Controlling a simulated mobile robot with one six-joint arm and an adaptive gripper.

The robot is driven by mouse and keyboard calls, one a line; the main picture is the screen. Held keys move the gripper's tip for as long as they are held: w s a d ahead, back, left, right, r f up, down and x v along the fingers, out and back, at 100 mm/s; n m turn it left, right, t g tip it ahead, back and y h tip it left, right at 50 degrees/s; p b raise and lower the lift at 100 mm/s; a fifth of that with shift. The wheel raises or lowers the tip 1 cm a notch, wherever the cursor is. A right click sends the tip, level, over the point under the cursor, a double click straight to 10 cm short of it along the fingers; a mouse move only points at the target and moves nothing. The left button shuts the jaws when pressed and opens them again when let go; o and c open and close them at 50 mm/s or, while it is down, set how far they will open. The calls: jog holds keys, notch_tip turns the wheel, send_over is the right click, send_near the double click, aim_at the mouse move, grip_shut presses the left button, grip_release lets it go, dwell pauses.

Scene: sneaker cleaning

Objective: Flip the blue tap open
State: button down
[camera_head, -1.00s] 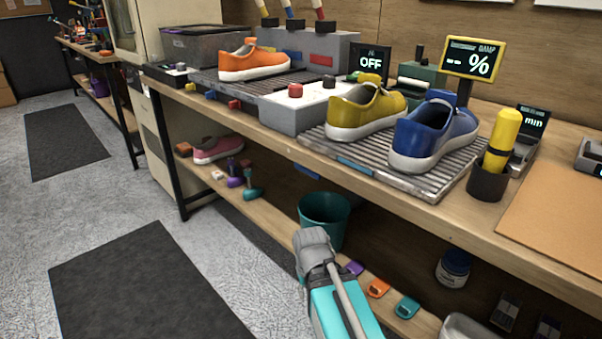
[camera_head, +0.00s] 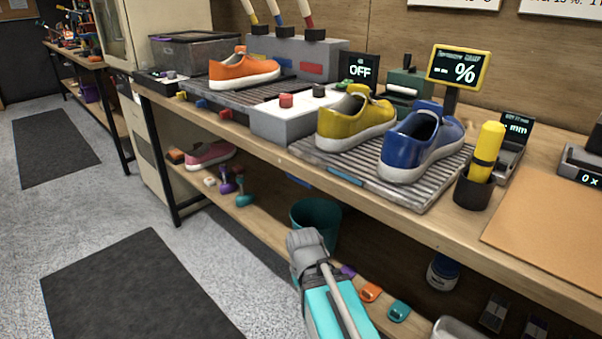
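A small blue tap (camera_head: 200,103) sits on the front edge of the grooved tray under the orange sneaker (camera_head: 243,72). A yellow tap (camera_head: 181,95) is to its left and a red tap (camera_head: 226,113) to its right. The blue tap is too small to tell how its lever stands. My gripper (camera_head: 306,240) is at the end of my grey and teal arm, low in front of the bench. It is apart from the taps, to their right and below them in the picture. Its fingers cannot be made out.
The wooden bench (camera_head: 480,228) holds a white box with knobs (camera_head: 285,119), a yellow sneaker (camera_head: 352,120) and a blue sneaker (camera_head: 422,142). A teal bucket (camera_head: 316,219) stands behind my gripper. The floor at left, with a dark mat (camera_head: 135,290), is clear.

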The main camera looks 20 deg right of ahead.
notch_tip(320, 180, up, 8)
jog(key=p, duration=0.7)
